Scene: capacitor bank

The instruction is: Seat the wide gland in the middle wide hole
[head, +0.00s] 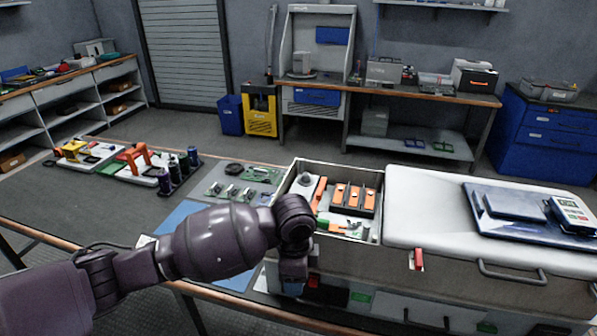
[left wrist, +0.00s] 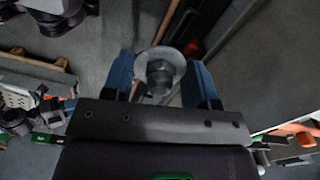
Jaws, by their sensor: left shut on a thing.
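My left gripper (head: 292,272) hangs in front of the near left corner of the open cabinet (head: 283,187) in the head view; its fingertips are hard to make out there. In the left wrist view its two blue fingers (left wrist: 160,80) are shut on a grey gland (left wrist: 160,72) with a round pale flange and a hex-shaped middle. The gland is not clear in the head view. I cannot make out the middle wide hole in either view. My right gripper is not in view.
Inside the cabinet are orange-topped units (head: 355,197) in a black holder and a grey round part (head: 305,179). A pale cover (head: 440,205) lies to the right, bearing a blue tray (head: 515,215). Green boards (head: 240,185) and a blue mat (head: 190,218) lie left on the bench.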

